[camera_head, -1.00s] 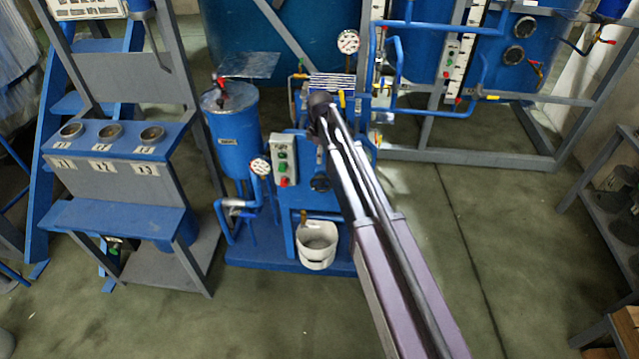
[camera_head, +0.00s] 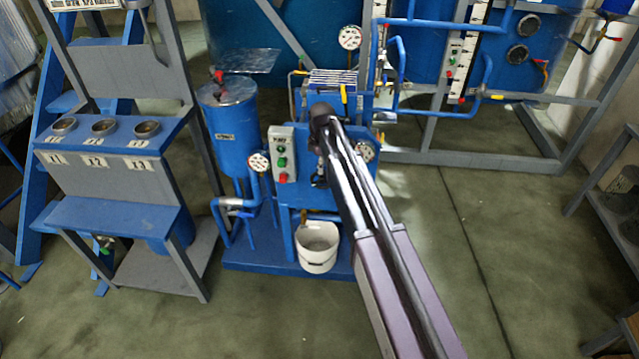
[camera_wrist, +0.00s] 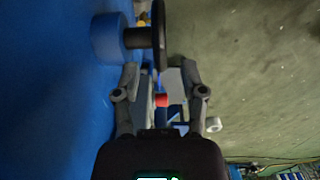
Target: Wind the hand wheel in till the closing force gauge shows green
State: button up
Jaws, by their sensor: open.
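In the wrist view a dark hand wheel (camera_wrist: 159,38) shows nearly edge-on at the top, beside a blue round hub (camera_wrist: 110,38). My gripper (camera_wrist: 160,68) is open, its two fingers apart below the wheel's lower rim. I cannot tell whether they touch it. In the head view my arm hides most of the wheel's place on the blue filter press. A round gauge (camera_head: 365,150) shows just right of my arm; its colours are too small to read. I cannot tell for certain whether it is the closing force gauge.
A control box (camera_head: 282,154), a blue tank (camera_head: 233,130) and a small gauge (camera_head: 258,161) stand left of my arm. A white bucket (camera_head: 317,247) sits on the blue base below. A stand with cups (camera_head: 110,165) is at left.

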aim_at(321, 189)
jog(key=shift+f+b, duration=2.8)
jog(key=shift+f, duration=0.3)
grip_shut()
